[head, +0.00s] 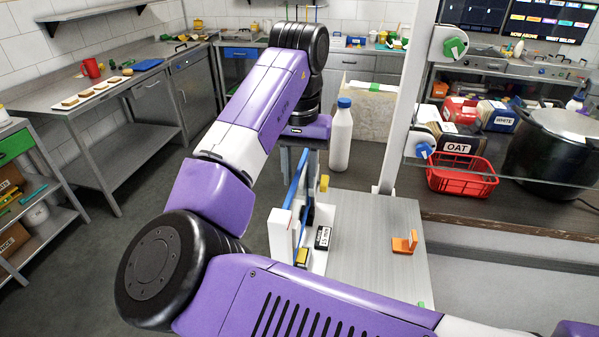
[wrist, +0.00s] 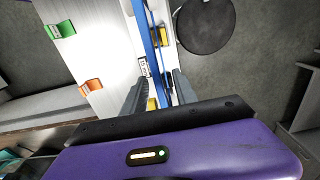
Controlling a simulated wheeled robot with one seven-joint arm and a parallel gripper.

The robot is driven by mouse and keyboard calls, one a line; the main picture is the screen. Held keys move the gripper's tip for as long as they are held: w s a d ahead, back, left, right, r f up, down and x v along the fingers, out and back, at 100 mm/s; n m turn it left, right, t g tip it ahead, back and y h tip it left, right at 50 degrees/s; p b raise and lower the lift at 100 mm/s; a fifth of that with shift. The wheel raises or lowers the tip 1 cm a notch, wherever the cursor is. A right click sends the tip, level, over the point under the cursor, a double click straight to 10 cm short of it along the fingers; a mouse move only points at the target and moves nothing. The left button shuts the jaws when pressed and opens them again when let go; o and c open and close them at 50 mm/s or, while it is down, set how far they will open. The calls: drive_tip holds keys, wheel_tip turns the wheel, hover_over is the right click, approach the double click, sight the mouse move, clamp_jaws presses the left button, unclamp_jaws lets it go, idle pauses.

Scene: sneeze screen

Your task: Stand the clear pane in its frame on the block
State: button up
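A clear pane with blue edging (head: 296,181) stands slightly tilted at the left end of the metal bench top. Its blue edge also shows in the wrist view (wrist: 147,35). White frame pieces (head: 281,235) and yellow tabs (head: 302,257) are around its foot. A small dark block with a white label (head: 323,238) sits beside it. My gripper (wrist: 160,92) is over the pane, with one dark finger on each side of the blue-edged strip. The fingers look apart, and contact with the pane is not clear. In the head view my arm hides part of the gripper.
An orange bracket (head: 405,243) and a green piece (wrist: 61,30) lie on the bench top. A white post (head: 404,115) with green and blue knobs rises behind it. A white bottle (head: 341,136), a red crate (head: 463,181) and a black pot (head: 555,148) stand nearby.

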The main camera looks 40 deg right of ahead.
drive_tip(key=shift+r+p, duration=0.7)
drive_tip(key=shift+r, duration=1.7)
